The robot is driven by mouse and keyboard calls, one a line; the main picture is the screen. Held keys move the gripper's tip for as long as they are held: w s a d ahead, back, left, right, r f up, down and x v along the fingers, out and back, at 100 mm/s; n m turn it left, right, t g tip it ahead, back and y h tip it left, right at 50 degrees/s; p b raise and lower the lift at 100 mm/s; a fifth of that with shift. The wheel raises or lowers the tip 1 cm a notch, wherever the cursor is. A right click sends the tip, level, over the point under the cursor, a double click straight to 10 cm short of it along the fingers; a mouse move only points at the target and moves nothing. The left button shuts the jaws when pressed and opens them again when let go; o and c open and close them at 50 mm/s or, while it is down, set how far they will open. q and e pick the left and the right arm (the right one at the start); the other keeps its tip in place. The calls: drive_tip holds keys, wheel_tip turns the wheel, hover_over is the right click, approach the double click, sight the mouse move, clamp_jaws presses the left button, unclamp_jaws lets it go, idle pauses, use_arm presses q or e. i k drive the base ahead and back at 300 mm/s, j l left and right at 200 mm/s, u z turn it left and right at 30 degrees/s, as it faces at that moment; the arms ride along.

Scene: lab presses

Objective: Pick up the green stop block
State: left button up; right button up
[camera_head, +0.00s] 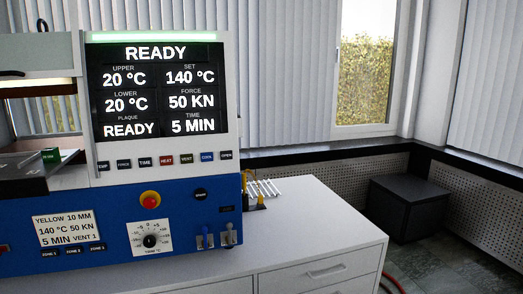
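A small green block (50,155) with tiny pale lettering sits at the left, by the open bay of the press (120,220). It is close to the grey and dark plate edge (40,171); what it rests on is hard to make out. Neither of my grippers shows in this view.
The press's display panel (160,90) reads READY, with a row of buttons below. A red knob (150,200) and a dial are on its blue front. A white rack (264,187) stands behind on the white cabinet (320,235), whose right part is clear. A dark box (408,205) stands on the floor.

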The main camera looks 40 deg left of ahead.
sight(51, 155)
drive_tip(key=u, duration=2.4)
drive_tip(key=i+j+z, duration=0.1)
drive_tip(key=j+z, duration=0.25)
drive_tip(key=i+j+z, duration=0.1)
drive_tip(key=z, duration=0.25)
drive_tip(key=j+z, duration=0.55)
drive_tip(key=j, duration=0.8)
